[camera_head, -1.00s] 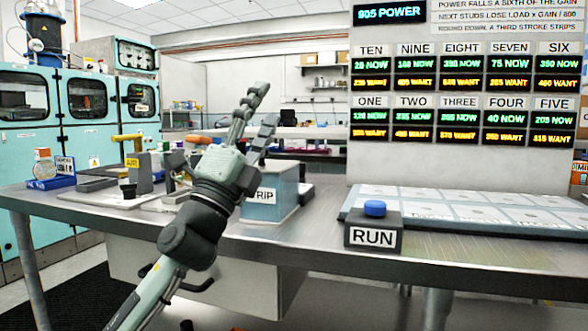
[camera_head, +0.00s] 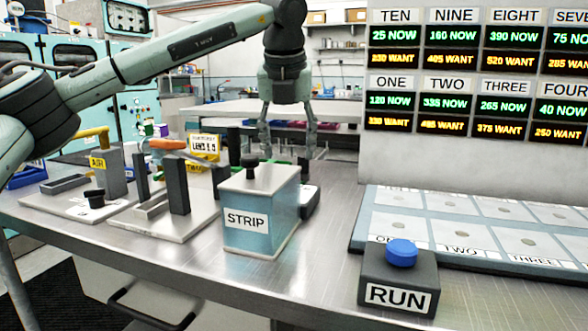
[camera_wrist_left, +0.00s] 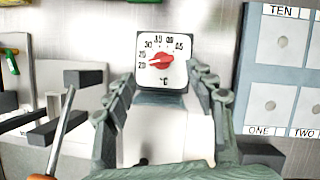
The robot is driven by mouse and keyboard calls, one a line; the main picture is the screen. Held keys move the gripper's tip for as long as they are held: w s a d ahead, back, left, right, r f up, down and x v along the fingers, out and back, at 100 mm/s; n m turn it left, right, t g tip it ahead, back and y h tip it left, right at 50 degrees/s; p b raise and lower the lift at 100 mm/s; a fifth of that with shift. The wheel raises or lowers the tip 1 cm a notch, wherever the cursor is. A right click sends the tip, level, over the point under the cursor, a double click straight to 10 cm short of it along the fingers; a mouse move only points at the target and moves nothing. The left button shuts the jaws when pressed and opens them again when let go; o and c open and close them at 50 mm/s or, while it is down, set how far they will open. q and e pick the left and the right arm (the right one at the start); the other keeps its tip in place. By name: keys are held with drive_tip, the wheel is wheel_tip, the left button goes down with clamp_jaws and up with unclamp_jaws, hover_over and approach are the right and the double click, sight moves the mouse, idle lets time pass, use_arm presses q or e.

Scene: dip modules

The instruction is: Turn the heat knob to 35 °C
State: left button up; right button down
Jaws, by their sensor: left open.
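In the left wrist view the heat dial (camera_wrist_left: 164,60) has a white square face with a number scale and a °C mark. Its red pointer (camera_wrist_left: 160,59) points left, near the 20 mark; the small numbers are blurred. My left gripper (camera_wrist_left: 160,78) is open, its fingers to the left and right of the dial with the pointer between them and nothing held. In the head view the left gripper (camera_head: 286,152) points down behind the blue STRIP box (camera_head: 258,215). The dial face cannot be made out there. My right gripper is not in view.
The RUN button (camera_head: 402,253) and a tray of numbered pads (camera_head: 440,215) stand to the right. Left are a fixture with dark posts (camera_head: 178,187), an orange-handled tool (camera_head: 167,144) and an AIR unit (camera_head: 110,170). The bench front (camera_head: 180,255) is clear.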

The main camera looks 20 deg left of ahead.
use_arm(q)
drive_tip(key=x, duration=0.7)
drive_tip(key=shift+f+p, duration=0.25)
drive_tip(key=shift+p, duration=0.05)
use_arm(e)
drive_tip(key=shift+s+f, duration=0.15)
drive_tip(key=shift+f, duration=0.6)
use_arm(q)
drive_tip(key=c, duration=1.2)
